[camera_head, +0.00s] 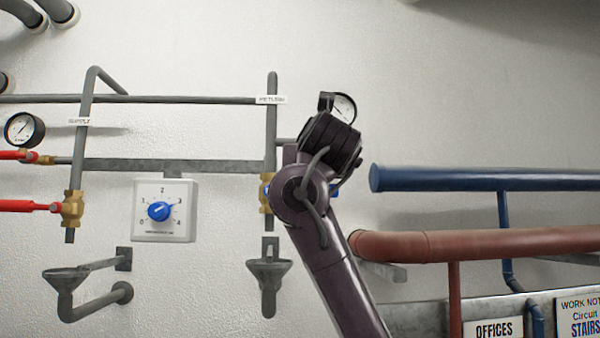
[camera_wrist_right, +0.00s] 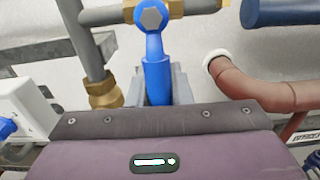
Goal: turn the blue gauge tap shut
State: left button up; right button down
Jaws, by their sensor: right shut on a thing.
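The blue gauge tap (camera_wrist_right: 155,55) shows in the right wrist view as a blue lever below a hex nut, with brass fittings on either side. My right gripper (camera_wrist_right: 163,88) is shut on this lever, with a grey finger on each side. The round gauge (camera_head: 344,107) shows just above my wrist. My left gripper is in neither view.
The return pipe (camera_head: 271,130) runs down beside my wrist to a brass valve (camera_head: 265,196) above a drain funnel (camera_head: 268,272). A white dial box (camera_head: 180,190) hangs to the left. Blue (camera_head: 480,180) and red-brown (camera_head: 480,244) pipes run along the right.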

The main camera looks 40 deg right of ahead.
jog(key=c, duration=1.6)
grip_release()
jog(key=shift+o, duration=1.5)
jog(key=shift+a, duration=0.1)
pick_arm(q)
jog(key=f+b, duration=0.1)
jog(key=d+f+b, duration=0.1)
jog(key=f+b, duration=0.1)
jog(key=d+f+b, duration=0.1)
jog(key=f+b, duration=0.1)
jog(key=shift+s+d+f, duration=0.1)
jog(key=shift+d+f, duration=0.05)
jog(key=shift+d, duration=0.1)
pick_arm(e)
jog(key=v, duration=0.8)
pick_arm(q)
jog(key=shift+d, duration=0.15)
pick_arm(e)
jog(key=shift+w, duration=0.1)
